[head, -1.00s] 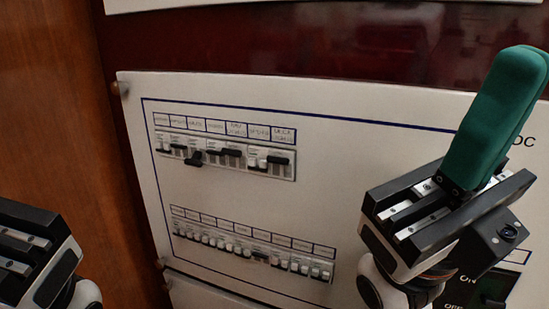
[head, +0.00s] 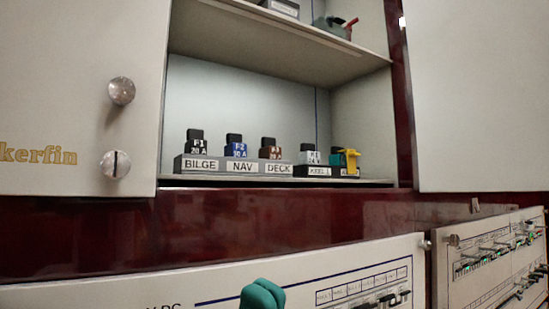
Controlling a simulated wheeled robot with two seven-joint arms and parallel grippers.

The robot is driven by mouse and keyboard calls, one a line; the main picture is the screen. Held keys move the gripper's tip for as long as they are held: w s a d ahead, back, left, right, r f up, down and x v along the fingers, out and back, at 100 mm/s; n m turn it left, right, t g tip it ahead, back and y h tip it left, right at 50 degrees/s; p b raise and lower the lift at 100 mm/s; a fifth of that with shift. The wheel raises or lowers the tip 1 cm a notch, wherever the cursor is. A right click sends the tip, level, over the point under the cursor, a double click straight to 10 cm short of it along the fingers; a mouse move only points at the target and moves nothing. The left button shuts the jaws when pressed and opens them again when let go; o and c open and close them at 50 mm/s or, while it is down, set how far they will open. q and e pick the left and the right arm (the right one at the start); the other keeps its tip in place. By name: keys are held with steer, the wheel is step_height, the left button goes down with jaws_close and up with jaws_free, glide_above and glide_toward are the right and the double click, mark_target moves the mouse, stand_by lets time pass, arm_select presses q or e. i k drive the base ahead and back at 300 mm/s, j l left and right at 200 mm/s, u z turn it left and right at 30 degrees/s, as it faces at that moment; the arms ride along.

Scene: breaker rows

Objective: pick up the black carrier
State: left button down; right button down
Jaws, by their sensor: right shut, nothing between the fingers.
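The black carrier (head: 335,172) stands on the lower shelf of the open cabinet, at its right part in the head view. Only the green fingertips of my right gripper (head: 262,295) show, shut together and empty, at the bottom edge, well below the shelf and apart from the carrier. My left gripper is out of view.
A grey carrier (head: 214,166) labelled BILGE, NAV and DECK stands directly left of the black one. The upper shelf (head: 270,32) is above, with a green and red item (head: 335,25). White breaker panels (head: 150,290) lie below; cabinet doors flank the opening.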

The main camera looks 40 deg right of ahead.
mark_target(196, 144)
steer(key=z, duration=0.75)
steer(key=l+u, duration=0.25)
steer(key=l, duration=0.15)
steer(key=l+u, duration=0.25)
steer(key=l, duration=0.15)
